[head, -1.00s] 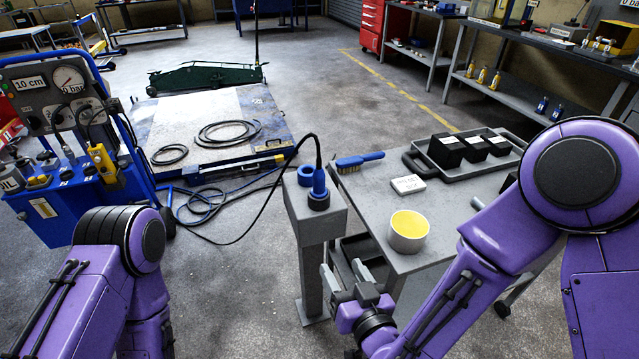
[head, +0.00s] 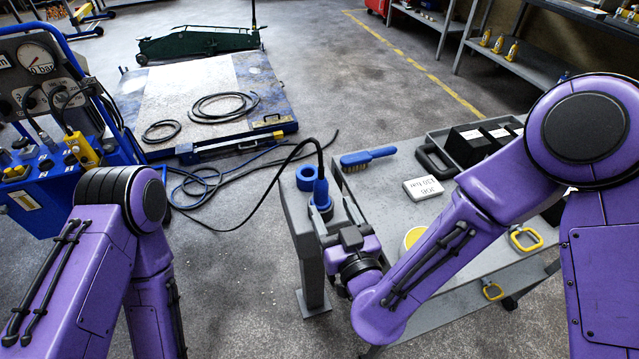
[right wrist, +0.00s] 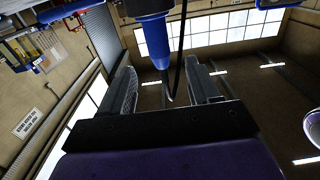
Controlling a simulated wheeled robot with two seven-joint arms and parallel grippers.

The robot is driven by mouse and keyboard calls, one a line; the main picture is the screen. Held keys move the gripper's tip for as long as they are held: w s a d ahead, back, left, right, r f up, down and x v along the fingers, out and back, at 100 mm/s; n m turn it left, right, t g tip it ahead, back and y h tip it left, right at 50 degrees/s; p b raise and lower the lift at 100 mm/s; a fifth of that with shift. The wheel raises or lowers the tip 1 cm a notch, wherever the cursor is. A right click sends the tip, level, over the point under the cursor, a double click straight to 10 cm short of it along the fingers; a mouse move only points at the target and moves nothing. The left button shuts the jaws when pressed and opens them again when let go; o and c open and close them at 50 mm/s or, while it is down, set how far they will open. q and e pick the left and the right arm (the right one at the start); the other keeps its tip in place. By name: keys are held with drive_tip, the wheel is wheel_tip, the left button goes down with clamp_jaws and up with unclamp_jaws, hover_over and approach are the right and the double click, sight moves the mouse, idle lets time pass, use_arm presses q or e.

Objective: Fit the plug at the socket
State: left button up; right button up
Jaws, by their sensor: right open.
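The blue plug (head: 320,190) stands upright at the top of a grey post (head: 300,236), its black cable rising from it and curving left to the floor. A blue ring-shaped part (head: 306,176), perhaps the socket or its cap, sits beside it on the post. My right gripper (head: 329,216) is at the post top, close to the plug. In the right wrist view the plug (right wrist: 154,38) shows ahead of my open fingers (right wrist: 163,80), roughly between them in the picture; no contact is visible. Whether the plug is seated is unclear. My left gripper is out of view.
A grey trolley top (head: 385,188) stands right of the post with a blue brush (head: 368,157), a white label card (head: 423,188) and a tray of black boxes (head: 470,148). A yellow-topped cup (head: 413,237) is partly behind my arm. Cables lie on the floor at left.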

sight(323, 192)
drive_tip(key=shift+x, duration=1.05)
drive_tip(key=p+x, duration=0.2)
drive_tip(key=x, duration=0.3)
drive_tip(key=shift+w+f, duration=0.2)
drive_tip(key=shift+w, duration=0.15)
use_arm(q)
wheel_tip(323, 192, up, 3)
use_arm(e)
drive_tip(key=c, duration=1.1)
